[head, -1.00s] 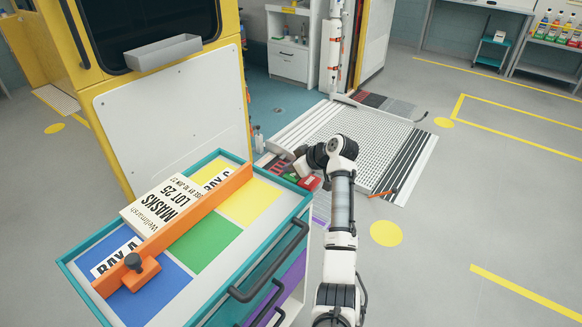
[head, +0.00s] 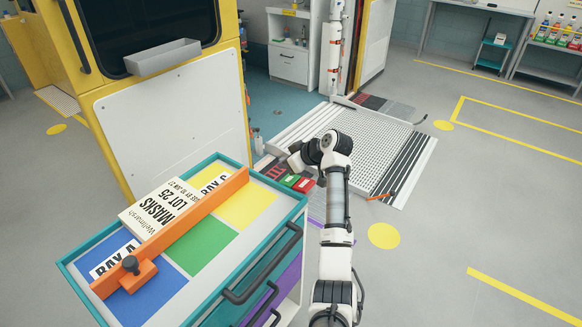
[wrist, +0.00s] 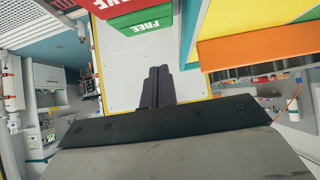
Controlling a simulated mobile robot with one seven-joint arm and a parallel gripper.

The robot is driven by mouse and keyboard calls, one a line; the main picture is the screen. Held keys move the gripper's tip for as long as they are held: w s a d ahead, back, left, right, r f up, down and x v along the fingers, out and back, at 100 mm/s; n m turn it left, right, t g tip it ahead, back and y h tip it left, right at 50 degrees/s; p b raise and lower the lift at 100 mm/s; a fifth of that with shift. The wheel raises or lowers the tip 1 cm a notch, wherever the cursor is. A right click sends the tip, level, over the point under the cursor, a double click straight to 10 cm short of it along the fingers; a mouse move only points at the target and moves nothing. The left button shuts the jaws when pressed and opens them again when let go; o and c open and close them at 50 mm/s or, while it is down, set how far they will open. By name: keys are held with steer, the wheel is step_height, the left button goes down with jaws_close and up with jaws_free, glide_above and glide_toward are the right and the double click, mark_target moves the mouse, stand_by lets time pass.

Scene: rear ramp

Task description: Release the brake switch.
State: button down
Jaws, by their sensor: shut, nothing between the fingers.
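The brake switch shows as a red part (head: 304,185) and a green part (head: 291,180) side by side, low beyond the cart's right corner. In the wrist view the green part (wrist: 146,21) reads "FREE" and sits at the top, with the red part (wrist: 112,6) above it, its lettering cut off. My gripper (wrist: 158,72) is shut and empty, its fingertips just below the green part in the picture. I cannot tell whether they touch it. In the head view my wrist hides the fingers.
A teal cart (head: 183,318) with coloured bays, an orange bar (head: 190,222) and a masks box (head: 160,207) stands at left, close to my arm. A yellow vehicle body (head: 100,110) is behind it. A ramp (head: 350,140) lies beyond. Floor at right is clear.

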steer(key=r+b+v, duration=0.1)
steer(key=b+v, duration=0.2)
steer(key=v, duration=0.7)
steer(key=shift+w+a+r, duration=0.25)
